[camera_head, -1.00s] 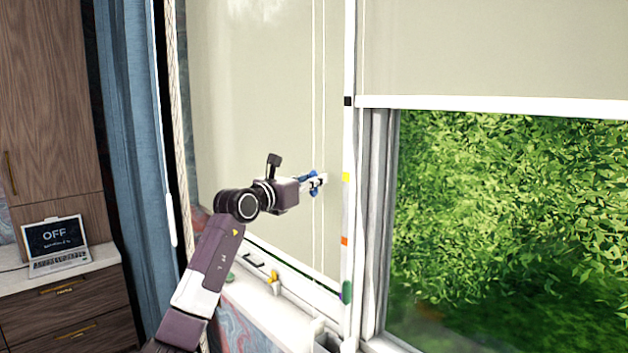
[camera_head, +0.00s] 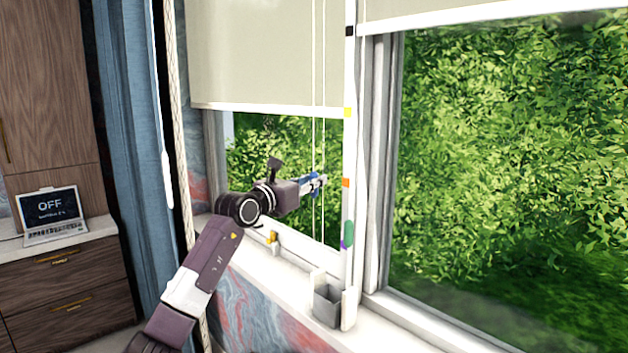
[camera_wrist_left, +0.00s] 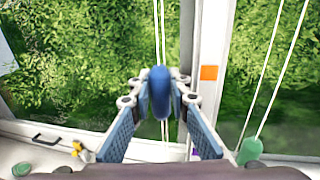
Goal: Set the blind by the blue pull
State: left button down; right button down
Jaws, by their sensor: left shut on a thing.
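The blue pull (camera_wrist_left: 160,92) sits between the fingers of my left gripper (camera_head: 317,184), which is shut on it. In the head view the fingers mostly hide the pull. The pull's white cords (camera_head: 314,60) run up in front of the left window. The left blind (camera_head: 265,55) is partly raised. Its bottom bar (camera_head: 270,109) is about level with the yellow mark (camera_head: 348,113) on the white post. My gripper is about level with the orange mark (camera_head: 346,183). A black mark (camera_head: 350,31) is higher on the post. My right gripper is out of view.
A green pull (camera_wrist_left: 248,150) hangs on cords right of the post. The right blind (camera_head: 430,8) is raised high. A grey box (camera_head: 327,305) stands by the post's foot. A small yellow thing (camera_head: 273,239) is on the sill. A laptop (camera_head: 51,215) sits far left.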

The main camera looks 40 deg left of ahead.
pick_arm(q)
jog(key=shift+f, duration=0.2)
jog(key=c, duration=1.8)
grip_release()
jog(key=shift+s, duration=0.1)
jog(key=s+d, duration=0.1)
jog(key=s, duration=1)
jog(key=shift+s+d, duration=0.15)
jog(key=shift+s, duration=0.25)
